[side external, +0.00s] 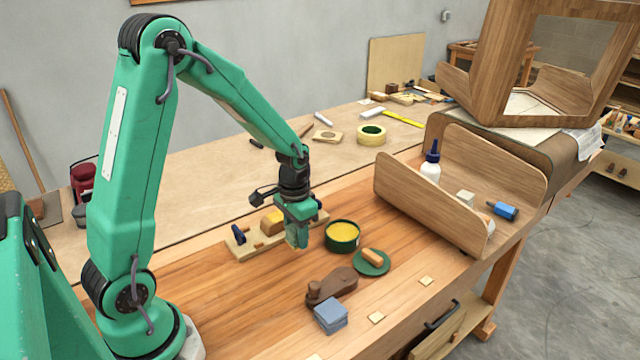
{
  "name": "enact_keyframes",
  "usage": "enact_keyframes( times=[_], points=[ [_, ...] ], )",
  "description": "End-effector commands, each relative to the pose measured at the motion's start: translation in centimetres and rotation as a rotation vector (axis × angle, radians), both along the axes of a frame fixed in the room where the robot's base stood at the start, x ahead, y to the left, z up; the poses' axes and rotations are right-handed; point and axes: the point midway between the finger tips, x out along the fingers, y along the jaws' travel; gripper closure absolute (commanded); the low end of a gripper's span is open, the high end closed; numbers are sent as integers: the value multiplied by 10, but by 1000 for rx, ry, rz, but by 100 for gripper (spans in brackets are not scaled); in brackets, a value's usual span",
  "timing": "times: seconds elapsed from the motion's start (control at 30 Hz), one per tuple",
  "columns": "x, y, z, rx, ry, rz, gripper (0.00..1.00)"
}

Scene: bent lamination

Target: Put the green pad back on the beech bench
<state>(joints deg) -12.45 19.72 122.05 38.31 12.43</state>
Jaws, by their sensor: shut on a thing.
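My gripper (297,242) points down above the middle of the beech bench (235,310). It is shut on a small greenish piece, which looks like the green pad (296,237). The fingers hide much of the pad, and its edges are hard to make out. The pad is close above the bench, just left of a green tin of yellow paste (342,236). From this view I cannot tell whether its lower edge touches anything. A wooden board with a yellow block and clamps (262,232) lies just behind the gripper.
A bent plywood shell (425,205) holds a white bottle (430,168). The bench's front left is clear.

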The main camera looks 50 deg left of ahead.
Motion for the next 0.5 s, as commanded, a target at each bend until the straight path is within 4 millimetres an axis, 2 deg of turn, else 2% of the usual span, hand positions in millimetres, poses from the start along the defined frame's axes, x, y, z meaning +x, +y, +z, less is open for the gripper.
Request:
enact_keyframes(
  times=[0.3, 0.5],
  points=[
    [1, 4, -5, 0, -1, 0, 79],
    [1, 4, -23, -1, 2, 0, 79]
  ],
)
